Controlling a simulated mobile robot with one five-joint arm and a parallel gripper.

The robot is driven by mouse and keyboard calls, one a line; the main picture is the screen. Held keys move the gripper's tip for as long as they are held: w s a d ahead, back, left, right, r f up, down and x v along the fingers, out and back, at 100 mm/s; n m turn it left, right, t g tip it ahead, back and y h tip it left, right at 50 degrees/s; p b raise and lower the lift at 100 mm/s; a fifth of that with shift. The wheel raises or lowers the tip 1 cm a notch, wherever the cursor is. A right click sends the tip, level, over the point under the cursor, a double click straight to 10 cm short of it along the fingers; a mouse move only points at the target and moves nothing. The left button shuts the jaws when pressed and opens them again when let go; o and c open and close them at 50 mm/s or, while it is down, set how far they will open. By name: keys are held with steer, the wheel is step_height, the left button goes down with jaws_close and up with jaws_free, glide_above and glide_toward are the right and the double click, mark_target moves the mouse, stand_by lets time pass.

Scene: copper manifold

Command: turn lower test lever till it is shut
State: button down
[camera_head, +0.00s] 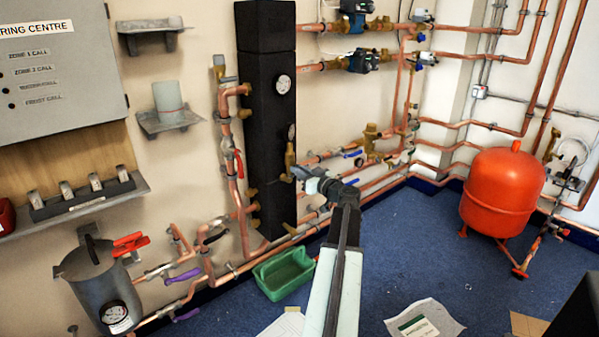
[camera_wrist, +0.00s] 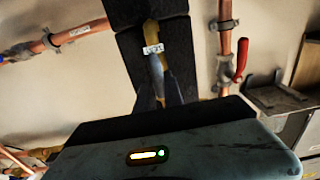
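A narrow pale, bluish lever (camera_wrist: 157,68) with a small white tag (camera_wrist: 153,48) hangs from a brass fitting (camera_wrist: 151,30) on the black column in the wrist view. The tips of my gripper (camera_wrist: 159,92) are at the lever's end, one on each side. I cannot tell whether they touch it. In the head view my gripper (camera_head: 298,172) reaches the right side of the black column (camera_head: 268,110), just below a brass fitting (camera_head: 290,155). The lever is too small or hidden there to make out its angle.
A red-handled valve (camera_head: 239,164) sits on copper pipes left of the column. A green tub (camera_head: 284,272) is on the floor below, and a red tank (camera_head: 503,192) stands at right. Blue carpet (camera_head: 400,250) is open between them, with papers (camera_head: 425,320) in front.

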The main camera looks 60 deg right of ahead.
steer(key=shift+a, duration=0.1)
steer(key=shift+m, duration=0.3)
steer(key=m, duration=0.4)
steer(key=shift+d, duration=0.35)
steer(key=shift+s+d+f+m+b, duration=0.15)
steer(key=shift+f+m+b, duration=0.1)
steer(key=shift+m, duration=2.05)
steer(key=shift+w+d+f+m+b, duration=0.1)
steer(key=shift+f+m+b, duration=0.1)
steer(key=shift+m, duration=2.1)
steer(key=shift+s+d+f+m+b, duration=0.15)
steer(key=shift+f+m+b, duration=0.1)
steer(key=shift+m, duration=2.05)
steer(key=shift+w, duration=0.1)
